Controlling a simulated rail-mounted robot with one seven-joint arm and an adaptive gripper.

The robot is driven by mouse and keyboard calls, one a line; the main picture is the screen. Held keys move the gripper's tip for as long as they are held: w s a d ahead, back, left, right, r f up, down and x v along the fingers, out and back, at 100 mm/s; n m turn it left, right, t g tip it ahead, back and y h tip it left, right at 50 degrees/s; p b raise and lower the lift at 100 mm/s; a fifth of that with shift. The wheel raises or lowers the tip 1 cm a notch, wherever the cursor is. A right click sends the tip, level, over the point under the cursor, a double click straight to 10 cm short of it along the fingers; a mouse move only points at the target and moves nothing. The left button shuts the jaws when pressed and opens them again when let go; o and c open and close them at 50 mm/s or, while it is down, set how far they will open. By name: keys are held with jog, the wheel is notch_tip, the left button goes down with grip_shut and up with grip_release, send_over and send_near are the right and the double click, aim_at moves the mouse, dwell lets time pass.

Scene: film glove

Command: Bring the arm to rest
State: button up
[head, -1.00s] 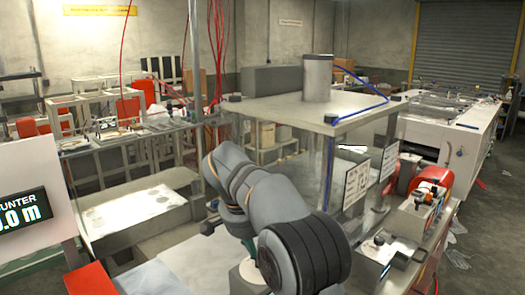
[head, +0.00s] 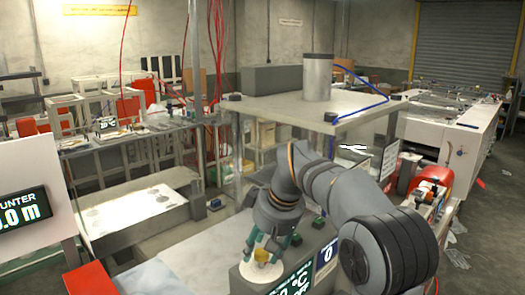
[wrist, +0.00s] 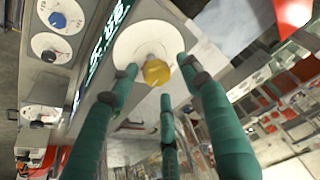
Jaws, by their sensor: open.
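My gripper (head: 263,248), with green fingers, hangs low at the front of the work area in the head view. It is above a grey control box (head: 247,272) with a white dial (head: 262,274). In the wrist view my gripper (wrist: 160,76) is open, with its fingertips spread around a yellow knob (wrist: 157,72) on the white dial (wrist: 143,38). I cannot tell whether any finger touches the knob. My arm reaches in from the right.
A glass-sided enclosure with a flat top (head: 285,108) stands just behind my arm. A counter display panel (head: 25,209) is at the left. The wrist view shows more dials (wrist: 58,17) beside a green-lit display (wrist: 97,62). Open floor lies at the right.

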jog(key=shift+n+g+y+p, duration=0.45)
jog(key=shift+n+p, duration=0.35)
jog(key=shift+n, duration=0.8)
